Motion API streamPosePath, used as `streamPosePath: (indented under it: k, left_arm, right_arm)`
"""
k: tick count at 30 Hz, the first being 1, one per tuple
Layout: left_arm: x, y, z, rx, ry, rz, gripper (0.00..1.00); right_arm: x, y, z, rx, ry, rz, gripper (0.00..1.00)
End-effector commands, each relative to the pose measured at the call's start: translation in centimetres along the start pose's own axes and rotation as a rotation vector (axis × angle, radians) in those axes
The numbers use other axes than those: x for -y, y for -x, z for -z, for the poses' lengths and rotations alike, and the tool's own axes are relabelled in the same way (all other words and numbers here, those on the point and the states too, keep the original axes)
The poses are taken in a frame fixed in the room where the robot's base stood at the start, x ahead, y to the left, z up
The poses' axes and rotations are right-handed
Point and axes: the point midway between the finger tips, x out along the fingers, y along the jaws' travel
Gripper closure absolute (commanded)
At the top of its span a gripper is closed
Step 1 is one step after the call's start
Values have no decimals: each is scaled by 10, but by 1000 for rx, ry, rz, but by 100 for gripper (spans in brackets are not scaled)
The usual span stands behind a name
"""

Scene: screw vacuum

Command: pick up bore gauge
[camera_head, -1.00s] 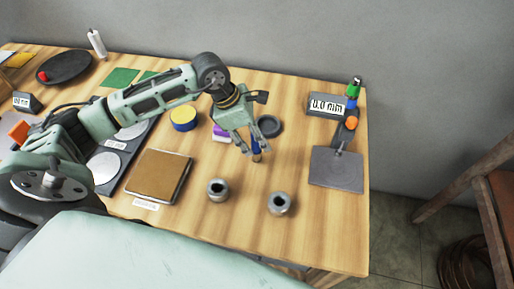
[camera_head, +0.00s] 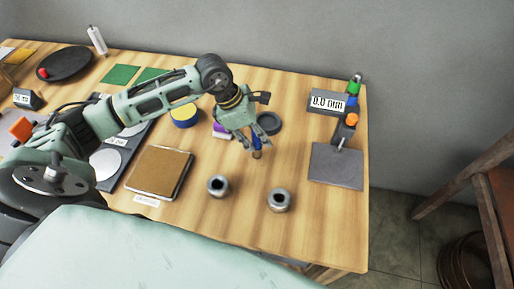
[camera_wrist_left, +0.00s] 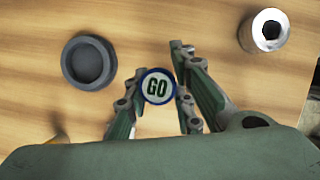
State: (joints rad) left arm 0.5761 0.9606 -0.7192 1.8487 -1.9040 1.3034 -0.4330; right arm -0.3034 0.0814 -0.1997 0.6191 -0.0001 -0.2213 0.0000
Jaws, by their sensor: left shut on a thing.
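The bore gauge (camera_head: 257,146) is a small upright blue cylinder with a metal lower end, near the middle of the table. In the left wrist view its round top (camera_wrist_left: 158,87) reads GO inside a blue ring. My left gripper (camera_head: 255,141) points down over it and is shut on it, with a finger on either side. The fingers hide part of its body in the head view. I cannot tell whether its lower end touches the table. My right gripper is not in view.
Two metal rings (camera_head: 218,186) (camera_head: 279,200) stand in front. A dark round holder (camera_head: 268,123) sits just behind the gauge. A grey plate (camera_head: 337,166) and a display block (camera_head: 328,102) are on the right. A brown pad (camera_head: 158,172) and yellow-blue cylinder (camera_head: 184,116) are left.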

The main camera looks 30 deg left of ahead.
Motion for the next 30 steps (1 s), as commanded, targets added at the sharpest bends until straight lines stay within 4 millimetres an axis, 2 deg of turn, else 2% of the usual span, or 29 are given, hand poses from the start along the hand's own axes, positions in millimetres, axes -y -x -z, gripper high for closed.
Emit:
streamPosePath:
  k: [17, 20, 25, 30]
  left_arm:
    - [-1, 5, -2, 3, -1, -4, 100]
    - [-2, 12, -5, 3, -2, -6, 100]
    - [-2, 38, -16, 5, -5, -9, 100]
    - [37, 54, -34, 5, -10, -4, 100]
  right_arm:
    - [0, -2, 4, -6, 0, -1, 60]
    - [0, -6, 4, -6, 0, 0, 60]
    - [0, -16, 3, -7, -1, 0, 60]
    - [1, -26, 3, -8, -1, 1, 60]
